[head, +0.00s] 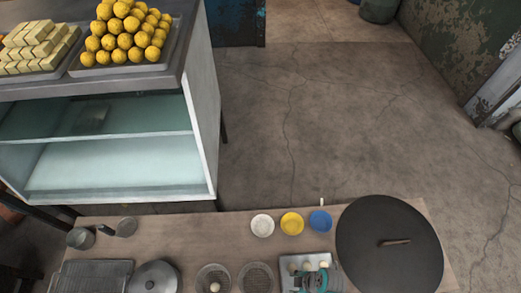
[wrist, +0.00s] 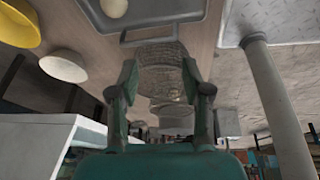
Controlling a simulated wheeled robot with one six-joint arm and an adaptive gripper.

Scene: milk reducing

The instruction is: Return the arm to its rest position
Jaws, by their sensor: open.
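My gripper (wrist: 159,70) is open and empty, its two fingers spread apart in the wrist view. In the head view the teal gripper (head: 319,280) is at the bottom edge, above a light tray (head: 288,251) with some pale round pieces on it. The wrist view appears upside down, with the wooden table (wrist: 203,40) along the top. A mesh strainer (wrist: 160,52) shows beyond the fingers. The rest of my arm is mostly out of view.
A large dark round pan or lid (head: 385,215) lies right of the tray. White (head: 262,225), yellow (head: 292,223) and blue (head: 320,220) bowls stand behind it. Two strainers (head: 257,271) and a lidded pot (head: 155,277) are left. A display case (head: 205,110) stands behind; open floor (head: 340,120) lies right.

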